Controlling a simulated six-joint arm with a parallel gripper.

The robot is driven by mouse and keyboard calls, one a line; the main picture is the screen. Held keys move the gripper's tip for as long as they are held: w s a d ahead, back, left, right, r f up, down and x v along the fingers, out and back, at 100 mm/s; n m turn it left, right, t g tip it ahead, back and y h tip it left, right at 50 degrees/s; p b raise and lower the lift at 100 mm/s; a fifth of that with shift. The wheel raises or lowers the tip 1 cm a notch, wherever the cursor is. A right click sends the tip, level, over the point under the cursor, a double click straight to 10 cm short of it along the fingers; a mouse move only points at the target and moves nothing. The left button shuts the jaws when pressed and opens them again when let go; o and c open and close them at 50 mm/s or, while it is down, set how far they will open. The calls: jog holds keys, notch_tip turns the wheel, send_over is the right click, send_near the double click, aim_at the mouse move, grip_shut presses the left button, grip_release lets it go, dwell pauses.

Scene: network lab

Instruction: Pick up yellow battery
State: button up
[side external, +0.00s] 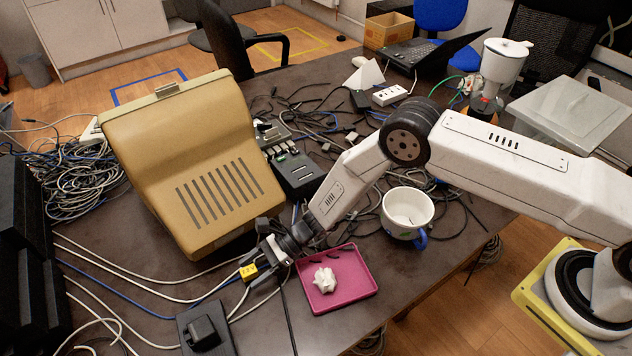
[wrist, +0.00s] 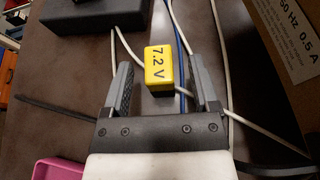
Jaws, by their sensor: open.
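The yellow battery (wrist: 158,66) is a small block with a black base and "7.2 V" printed on its yellow part. In the wrist view it lies between and slightly ahead of my two open fingers, with a gap on each side. In the side view the battery (side external: 248,271) is on the dark table, at the left of the pink tray, partly hidden by my gripper. My gripper (wrist: 163,84) is open and empty. In the side view my gripper (side external: 262,265) is low over the table, right at the battery.
A pink tray (side external: 362,293) holds a crumpled white thing (side external: 324,279). A beige case (side external: 190,150) stands close behind my gripper. White and blue cables run by the battery. A black adapter (side external: 203,334) lies in front, and a white mug (side external: 407,214) stands to the right.

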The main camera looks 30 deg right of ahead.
jog(key=shift+a+f, duration=0.3)
jog(key=shift+a, duration=0.3)
grip_shut()
